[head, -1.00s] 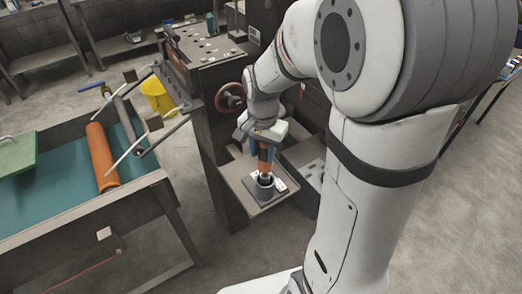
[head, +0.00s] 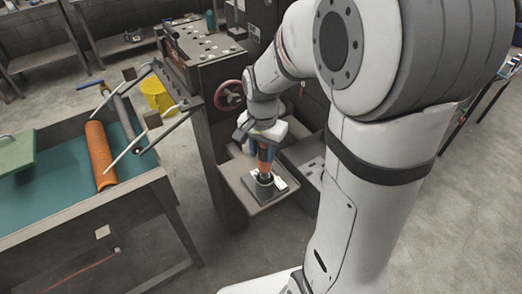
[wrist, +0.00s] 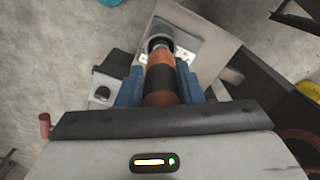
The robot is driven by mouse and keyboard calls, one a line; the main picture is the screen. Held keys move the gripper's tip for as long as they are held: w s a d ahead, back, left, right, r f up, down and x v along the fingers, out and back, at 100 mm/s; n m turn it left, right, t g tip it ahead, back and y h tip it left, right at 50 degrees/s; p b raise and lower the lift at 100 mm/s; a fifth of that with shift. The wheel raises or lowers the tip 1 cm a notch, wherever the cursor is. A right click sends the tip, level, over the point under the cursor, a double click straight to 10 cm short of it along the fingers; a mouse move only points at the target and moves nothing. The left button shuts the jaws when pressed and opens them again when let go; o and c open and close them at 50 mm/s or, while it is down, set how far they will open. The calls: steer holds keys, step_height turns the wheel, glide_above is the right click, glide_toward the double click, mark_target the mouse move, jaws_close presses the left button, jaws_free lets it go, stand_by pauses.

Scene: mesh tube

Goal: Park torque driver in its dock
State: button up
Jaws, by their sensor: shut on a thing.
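My gripper (head: 264,138) has blue fingers and is shut on the torque driver (head: 266,158), an orange and black cylinder. In the wrist view my gripper (wrist: 160,88) clasps the driver (wrist: 160,68) from both sides, its metal nose pointing away. The dock, a dark round cup (head: 263,188), stands on a low shelf directly below the driver. In the wrist view the dock's ring (wrist: 163,32) surrounds the nose. The driver looks about upright and lined up with the cup; how deep the nose sits is hidden.
The shelf (head: 236,179) carries a white label plate beside the dock. A red handwheel (head: 229,95) is on the tall cabinet just behind my wrist. A bench at left holds an orange roll (head: 101,155). A yellow bucket (head: 157,97) stands on the floor.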

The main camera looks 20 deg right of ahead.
mark_target(262, 172)
steer(key=shift+f+b, duration=2.55)
steer(key=shift+f, duration=0.7)
stand_by(2.5)
steer(key=o, duration=1.2)
steer(key=shift+c, duration=0.2)
step_height(262, 172, up, 8)
steer(key=s+d+r+n+t, duration=0.1)
steer(key=s+n+t, duration=0.1)
steer(key=s+n, duration=0.6)
steer(key=s, duration=0.4)
steer(key=shift+s+r+t, duration=0.3)
steer(key=shift+s+t, duration=0.05)
steer(key=shift+t, duration=0.05)
